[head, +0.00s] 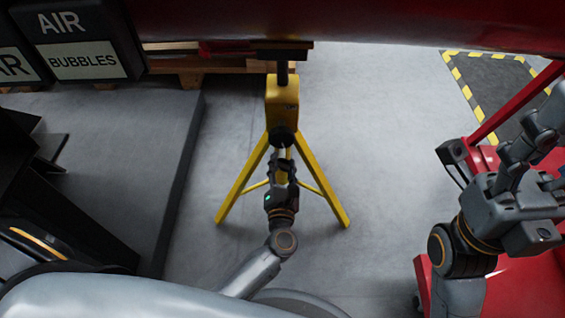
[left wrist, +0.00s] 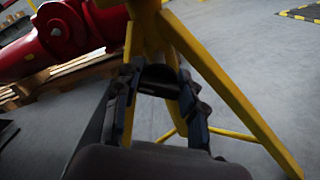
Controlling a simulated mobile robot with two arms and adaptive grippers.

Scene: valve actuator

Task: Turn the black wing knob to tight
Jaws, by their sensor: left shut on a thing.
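The black wing knob (head: 282,136) is on the front of a yellow stand body (head: 282,98) under a red pipe. My left gripper (head: 284,160) reaches up to the knob from below. In the left wrist view the two fingers of my left gripper (left wrist: 158,92) are on either side of the dark knob (left wrist: 158,76), shut on it. The fingers and the dim light hide most of the knob, so its wings and turn angle cannot be made out. My right arm is at the right of the head view, away from the stand; its fingers cannot be made out.
The stand's yellow legs (head: 323,190) spread on the grey floor. The large red pipe (head: 360,22) runs across the top. A wooden pallet (head: 215,64) lies behind. A black "AIR BUBBLES" box (head: 84,44) is at upper left. Red structure is at the right.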

